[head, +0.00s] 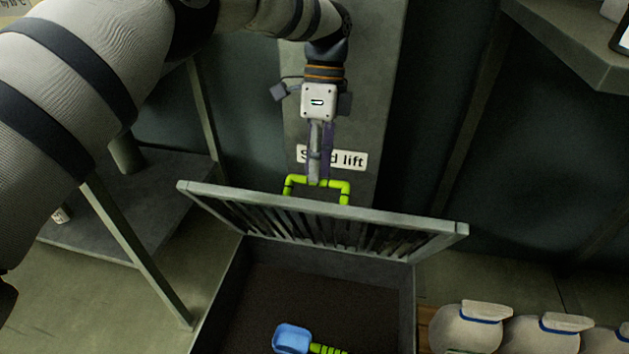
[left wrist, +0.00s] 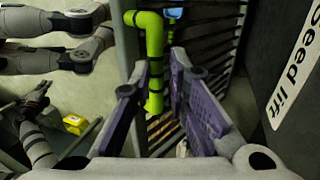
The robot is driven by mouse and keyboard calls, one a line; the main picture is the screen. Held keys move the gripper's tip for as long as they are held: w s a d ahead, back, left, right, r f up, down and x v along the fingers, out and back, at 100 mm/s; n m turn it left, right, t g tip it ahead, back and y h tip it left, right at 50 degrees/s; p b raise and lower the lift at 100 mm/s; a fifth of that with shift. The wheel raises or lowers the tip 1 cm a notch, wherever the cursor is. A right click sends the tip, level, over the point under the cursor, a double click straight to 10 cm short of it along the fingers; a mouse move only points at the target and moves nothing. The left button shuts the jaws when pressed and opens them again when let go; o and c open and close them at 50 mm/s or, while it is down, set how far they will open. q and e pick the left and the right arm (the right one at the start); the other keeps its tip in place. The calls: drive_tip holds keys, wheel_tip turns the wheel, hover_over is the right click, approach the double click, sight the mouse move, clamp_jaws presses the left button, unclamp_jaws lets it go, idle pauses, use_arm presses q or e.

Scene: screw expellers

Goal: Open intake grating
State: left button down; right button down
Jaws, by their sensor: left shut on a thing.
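The intake grating (head: 330,222) is a grey barred frame with a lime green handle (head: 346,188) at its far edge. It stands tilted up over the dark open intake box (head: 230,290). My left gripper (head: 318,180) reaches down from above, shut on the handle. In the left wrist view, the green handle (left wrist: 154,55) passes between the purple fingers, and the grating bars (left wrist: 163,130) show beyond. The gripper hides part of the handle's crossbar.
A blue scoop (head: 292,338) with a green handle lies in the intake box. Several pale sacks (head: 466,328) stand at the lower right. A grey column with a "Seed lift" label (head: 350,160) rises behind my left gripper. A grey shelf (head: 570,45) juts out at the upper right.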

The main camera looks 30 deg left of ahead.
use_arm(q)
drive_tip(key=shift+w+a+f, duration=0.2)
drive_tip(key=shift+w+f, duration=0.05)
drive_tip(key=shift+f, duration=0.25)
drive_tip(key=shift+w+a+f, duration=0.15)
drive_tip(key=shift+w+f, duration=0.1)
drive_tip(key=shift+f, duration=0.25)
drive_tip(key=c, duration=1.6)
unclamp_jaws()
drive_tip(key=shift+f, duration=0.15)
drive_tip(key=shift+c, duration=0.2)
drive_tip(key=o, duration=0.5)
drive_tip(key=shift+w+a+f, duration=0.1)
drive_tip(key=shift+w+f, duration=0.05)
drive_tip(key=shift+w, duration=0.25)
drive_tip(key=shift+c, duration=0.5)
drive_tip(key=shift+r, duration=0.2)
drive_tip(key=shift+c, duration=0.3)
